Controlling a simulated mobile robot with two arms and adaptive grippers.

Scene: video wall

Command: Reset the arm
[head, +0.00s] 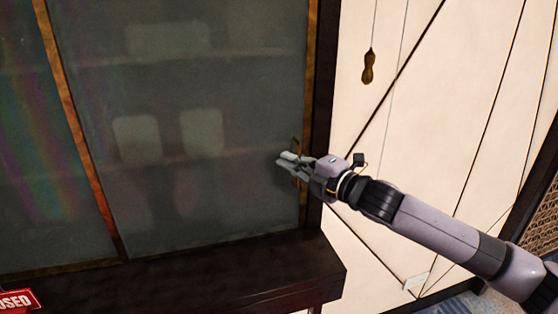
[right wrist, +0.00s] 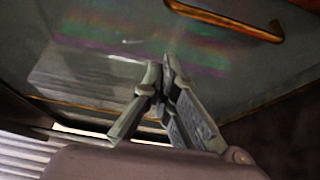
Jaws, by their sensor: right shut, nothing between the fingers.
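My right arm (head: 430,222) reaches in from the right of the head view. Its gripper (head: 284,159) is in front of the right edge of a dark glass cabinet door (head: 220,90), close to a small handle (head: 297,145). In the right wrist view the fingers (right wrist: 160,72) are together and empty, with the glass behind them. The handle (right wrist: 232,22) shows above them there, apart from the fingertips. My left gripper is in neither view.
Pale shapes stand on shelves behind the glass. A dark ledge (head: 250,275) juts out below the door, with a red sign (head: 18,301) at lower left. A pale panelled wall (head: 440,110) with a hanging brown gourd-shaped object (head: 368,67) is at right.

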